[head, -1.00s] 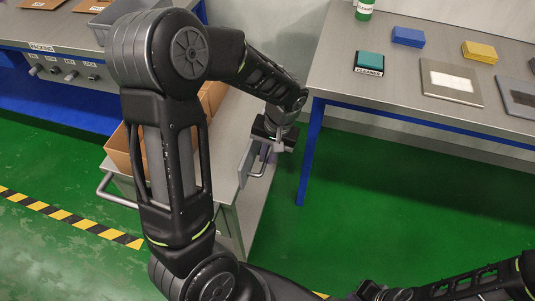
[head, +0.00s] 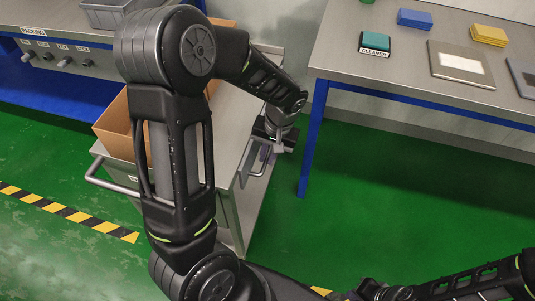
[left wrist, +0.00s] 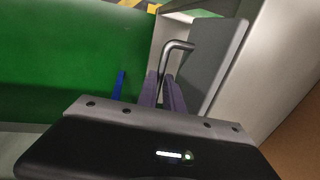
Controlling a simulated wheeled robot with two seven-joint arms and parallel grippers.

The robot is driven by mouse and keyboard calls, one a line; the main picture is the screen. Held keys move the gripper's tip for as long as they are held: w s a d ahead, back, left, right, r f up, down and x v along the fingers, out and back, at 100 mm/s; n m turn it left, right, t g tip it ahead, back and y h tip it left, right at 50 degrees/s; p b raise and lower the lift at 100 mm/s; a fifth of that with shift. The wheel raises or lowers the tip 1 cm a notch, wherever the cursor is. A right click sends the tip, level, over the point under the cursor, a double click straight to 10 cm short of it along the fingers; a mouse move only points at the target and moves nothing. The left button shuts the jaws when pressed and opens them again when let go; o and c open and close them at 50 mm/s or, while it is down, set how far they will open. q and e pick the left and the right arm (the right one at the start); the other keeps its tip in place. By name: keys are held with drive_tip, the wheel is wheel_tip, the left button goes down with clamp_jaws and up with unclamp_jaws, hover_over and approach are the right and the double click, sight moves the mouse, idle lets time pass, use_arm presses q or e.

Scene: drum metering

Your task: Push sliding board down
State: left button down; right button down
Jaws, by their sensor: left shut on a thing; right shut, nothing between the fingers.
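The sliding board shows as a flat grey panel (left wrist: 214,60) at the side of a grey metal cart (head: 228,125) in the left wrist view. A bent metal handle (left wrist: 176,48) stands out from it. My left gripper (head: 268,152) is at the cart's right side, and its purple fingers (left wrist: 163,93) are shut on the handle. In the head view the board is small and mostly hidden by my left gripper and arm. My right gripper (head: 392,293) is low at the bottom edge, shut and empty, away from the cart.
A cardboard box (head: 118,128) sits on the cart, partly behind my left arm. A workbench (head: 390,70) with a cleaner pad (head: 376,42), blue and yellow blocks and plates stands at right. A packing bench (head: 62,40) is at left.

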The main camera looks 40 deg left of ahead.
use_arm(q)
drive_tip(key=c, duration=1.5)
unclamp_jaws()
drive_tip(key=shift+f, duration=0.15)
drive_tip(key=r, duration=0.2)
drive_tip(key=d+r, duration=0.1)
drive_tip(key=r, duration=0.4)
drive_tip(key=shift+w+d+r, duration=0.25)
drive_tip(key=shift+r, duration=0.1)
